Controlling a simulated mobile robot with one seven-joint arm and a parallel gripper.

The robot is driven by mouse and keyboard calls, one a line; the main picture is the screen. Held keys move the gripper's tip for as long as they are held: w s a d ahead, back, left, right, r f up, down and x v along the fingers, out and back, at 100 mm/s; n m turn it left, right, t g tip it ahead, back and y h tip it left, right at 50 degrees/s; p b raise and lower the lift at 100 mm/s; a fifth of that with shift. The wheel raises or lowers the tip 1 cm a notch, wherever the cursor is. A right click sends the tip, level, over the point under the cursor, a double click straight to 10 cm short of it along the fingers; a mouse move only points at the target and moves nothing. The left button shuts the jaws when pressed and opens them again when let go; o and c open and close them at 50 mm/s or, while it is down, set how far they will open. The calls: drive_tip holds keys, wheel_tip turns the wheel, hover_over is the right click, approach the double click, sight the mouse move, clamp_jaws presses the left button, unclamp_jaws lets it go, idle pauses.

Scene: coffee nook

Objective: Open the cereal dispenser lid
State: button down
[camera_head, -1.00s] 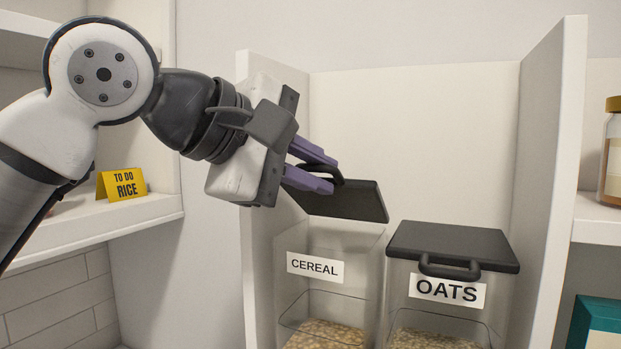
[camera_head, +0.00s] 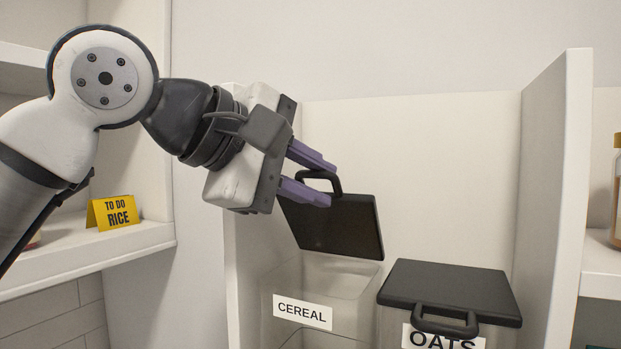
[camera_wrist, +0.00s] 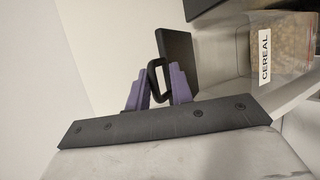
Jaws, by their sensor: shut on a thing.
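The cereal dispenser (camera_head: 350,281) is a clear box with a white CEREAL label (camera_head: 303,312). Its dark lid (camera_head: 345,228) is tilted up steeply, its far edge low near the back of the box, and the box mouth is uncovered. My gripper (camera_head: 324,183) is at the lid's raised edge, shut on the black loop handle (camera_head: 338,184). In the wrist view the handle (camera_wrist: 153,76) sits between the purple fingers, with the lid (camera_wrist: 180,48) beyond it. The labelled dispenser (camera_wrist: 290,35) with its grain also shows there.
The OATS dispenser stands close on the right, its dark lid (camera_head: 450,287) closed. White panels flank the two boxes, the right panel (camera_head: 550,190) close to the oats. A yellow TO DO RICE sign (camera_head: 113,213) stands on the left shelf. A jar (camera_head: 617,190) is at the right edge.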

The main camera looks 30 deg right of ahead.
drive_tip(key=shift+w, duration=0.1)
drive_tip(key=c, duration=1.6)
unclamp_jaws()
drive_tip(key=shift+o, duration=0.3)
drive_tip(key=shift+d, duration=0.15)
drive_tip(key=b+v, duration=0.2)
drive_tip(key=v, duration=1.1)
drive_tip(key=shift+a+b, duration=0.3)
drive_tip(key=shift+a, duration=0.15)
